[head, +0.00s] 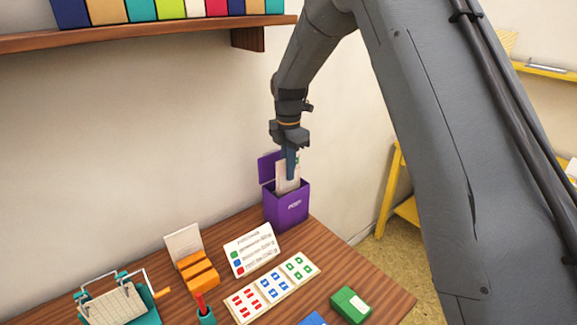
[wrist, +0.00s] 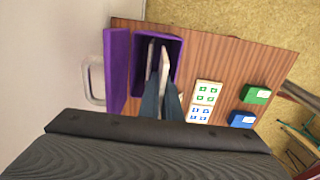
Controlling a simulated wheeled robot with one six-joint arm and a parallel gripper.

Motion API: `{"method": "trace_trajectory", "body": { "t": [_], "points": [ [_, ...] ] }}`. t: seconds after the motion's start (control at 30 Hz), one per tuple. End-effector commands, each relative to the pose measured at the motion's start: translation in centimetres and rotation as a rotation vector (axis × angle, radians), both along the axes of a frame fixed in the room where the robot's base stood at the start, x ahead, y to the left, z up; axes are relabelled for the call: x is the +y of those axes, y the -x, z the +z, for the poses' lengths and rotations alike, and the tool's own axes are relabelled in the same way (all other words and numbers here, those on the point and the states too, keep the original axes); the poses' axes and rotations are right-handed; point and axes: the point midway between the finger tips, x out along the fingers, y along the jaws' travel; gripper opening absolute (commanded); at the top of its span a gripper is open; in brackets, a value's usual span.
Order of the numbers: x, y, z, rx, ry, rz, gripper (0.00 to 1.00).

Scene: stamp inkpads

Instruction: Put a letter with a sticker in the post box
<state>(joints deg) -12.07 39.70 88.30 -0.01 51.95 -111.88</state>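The purple post box (head: 287,208) stands at the table's back right edge with its lid (head: 268,166) swung open; in the wrist view the lid (wrist: 116,72) lies left of the opening. My gripper (head: 291,176) points down over the opening, its fingers closed on a white letter (head: 281,173). The letter is upright, its lower part hidden inside the box. A small green mark, perhaps a sticker, shows near its top. In the wrist view the letter (wrist: 164,63) sits between my fingertips (wrist: 160,84). Another pale flat piece (wrist: 150,53) stands left of it in the box.
A sticker sheet (head: 258,298) with red, blue and green groups lies in front. A card sign (head: 251,250), an orange rack (head: 198,271) with a pale card, and a teal cranked device (head: 118,303) stand left. Green (head: 350,305) and blue (head: 312,319) blocks lie right. A shelf (head: 150,34) hangs above.

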Motion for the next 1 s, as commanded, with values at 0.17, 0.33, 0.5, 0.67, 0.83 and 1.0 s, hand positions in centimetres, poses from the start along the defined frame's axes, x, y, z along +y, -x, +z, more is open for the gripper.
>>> {"method": "trace_trajectory", "body": {
  "t": [0.17, 0.33, 0.5, 0.67, 0.83, 1.0],
  "points": [
    [0.00, 0.01, -1.07, 0.001, 0.001, 0.000, 0.00],
    [0.00, 0.05, -1.20, 0.001, 0.001, 0.000, 0.00],
    [0.00, 0.05, -1.18, 0.001, 0.001, 0.000, 0.09],
    [-0.01, 0.04, -1.17, 0.001, 0.001, 0.000, 0.26],
    [-0.01, 0.04, -1.18, 0.001, 0.001, 0.000, 0.26],
    [0.00, 0.04, -0.80, 0.000, 0.000, 0.000, 0.26]
  ]
}}
